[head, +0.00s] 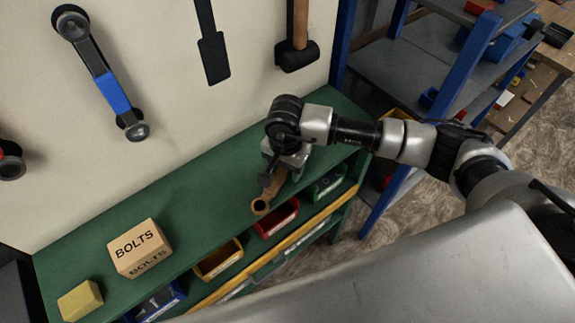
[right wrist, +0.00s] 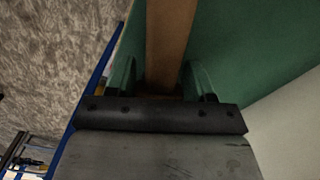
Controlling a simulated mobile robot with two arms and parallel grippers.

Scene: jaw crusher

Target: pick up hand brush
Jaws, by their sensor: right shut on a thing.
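The hand brush (head: 267,199) shows as a brown wooden handle over the green shelf top, its round end with a hole pointing to the front. My right gripper (head: 271,181) is shut on it from above. In the right wrist view the brown handle (right wrist: 168,45) runs between the two fingers and on past them. The brush's bristles are hidden. I cannot tell whether it touches the shelf. My left gripper is not in view.
A BOLTS box (head: 138,249) and a yellow block (head: 80,300) stand on the green shelf top (head: 190,213). Coloured bins, such as a red one (head: 277,219), sit below its front edge. Tools hang on the wall behind. A blue-framed rack (head: 461,75) stands at right.

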